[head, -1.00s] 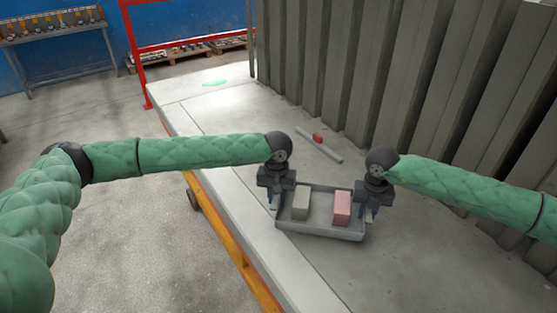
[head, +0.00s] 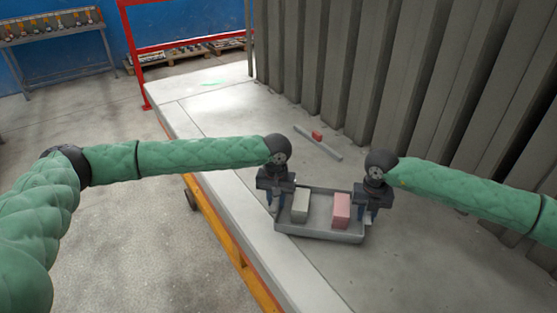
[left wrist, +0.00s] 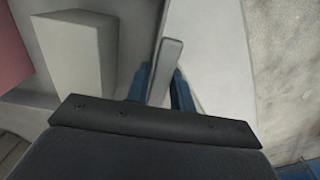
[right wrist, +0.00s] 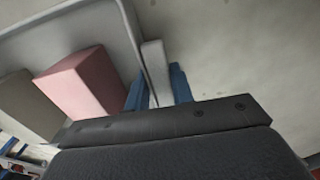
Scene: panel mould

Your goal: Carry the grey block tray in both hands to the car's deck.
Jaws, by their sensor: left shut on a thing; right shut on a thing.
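The grey block tray (head: 318,234) is on or just above the pale deck, near its front edge; I cannot tell whether it touches. It holds a grey block (head: 300,206) on the left and a pink block (head: 340,210) on the right. The car is not identifiable.
A small red block (head: 317,135) and a thin grey bar (head: 322,146) lie farther back on the surface. A tall ribbed grey wall (head: 400,80) stands along the right. A red rail (head: 185,43) stands at the back. The surface at back left is clear.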

